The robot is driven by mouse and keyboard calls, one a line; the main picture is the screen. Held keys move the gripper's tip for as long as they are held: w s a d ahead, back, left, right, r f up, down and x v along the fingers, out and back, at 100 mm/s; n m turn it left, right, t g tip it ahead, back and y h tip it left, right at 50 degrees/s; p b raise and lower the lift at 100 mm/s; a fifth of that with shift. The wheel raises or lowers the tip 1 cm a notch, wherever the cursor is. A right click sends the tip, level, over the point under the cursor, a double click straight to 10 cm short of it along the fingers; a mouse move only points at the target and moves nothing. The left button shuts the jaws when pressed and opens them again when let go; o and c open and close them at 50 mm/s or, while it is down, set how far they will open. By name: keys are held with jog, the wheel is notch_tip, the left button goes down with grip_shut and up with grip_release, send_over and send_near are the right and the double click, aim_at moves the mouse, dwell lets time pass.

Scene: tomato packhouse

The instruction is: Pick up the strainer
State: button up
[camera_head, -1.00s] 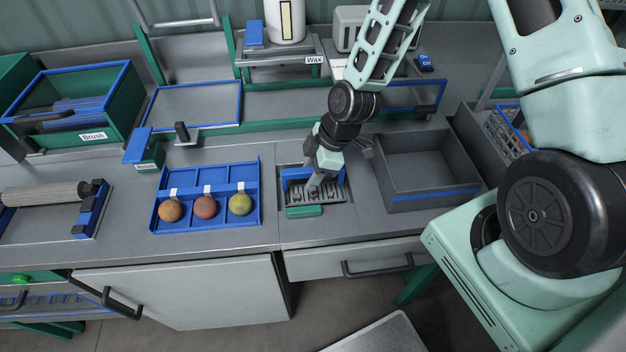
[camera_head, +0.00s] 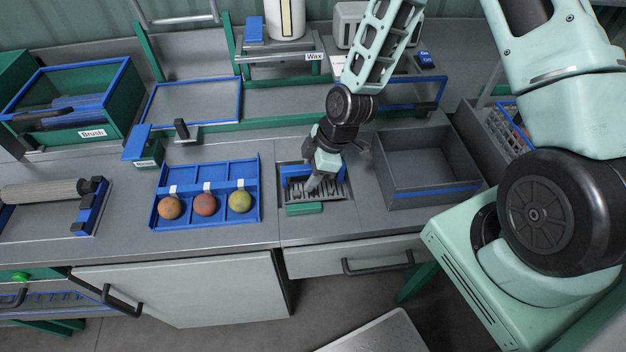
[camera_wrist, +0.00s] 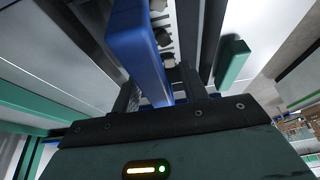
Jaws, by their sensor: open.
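The strainer (camera_head: 325,192) appears to be the slotted grey piece with a blue bar along its back, seated in a recess in the counter. A short green bar (camera_head: 304,208) lies along the recess's front edge. My gripper (camera_head: 312,184) reaches down into the recess and hides part of the strainer. In the wrist view, the open dark fingers (camera_wrist: 160,92) stand on either side of a blue bar (camera_wrist: 138,45). I cannot tell whether they touch it. The green bar also shows in the wrist view (camera_wrist: 232,62), to the right of the fingers.
A blue tray (camera_head: 222,218) with three round fruits stands left of the recess. A grey bin (camera_head: 430,199) with a blue stripe stands close on the right. A raised shelf labelled Wax (camera_head: 285,56) is behind. The narrow counter strip in front is clear.

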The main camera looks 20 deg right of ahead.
grip_shut()
jog(key=shift+r, duration=0.1)
jog(key=shift+w+r, duration=0.1)
jog(key=shift+r, duration=0.65)
notch_tip(320, 180, up, 9)
jog(key=shift+f+b, duration=0.1)
jog(key=shift+b, duration=0.25)
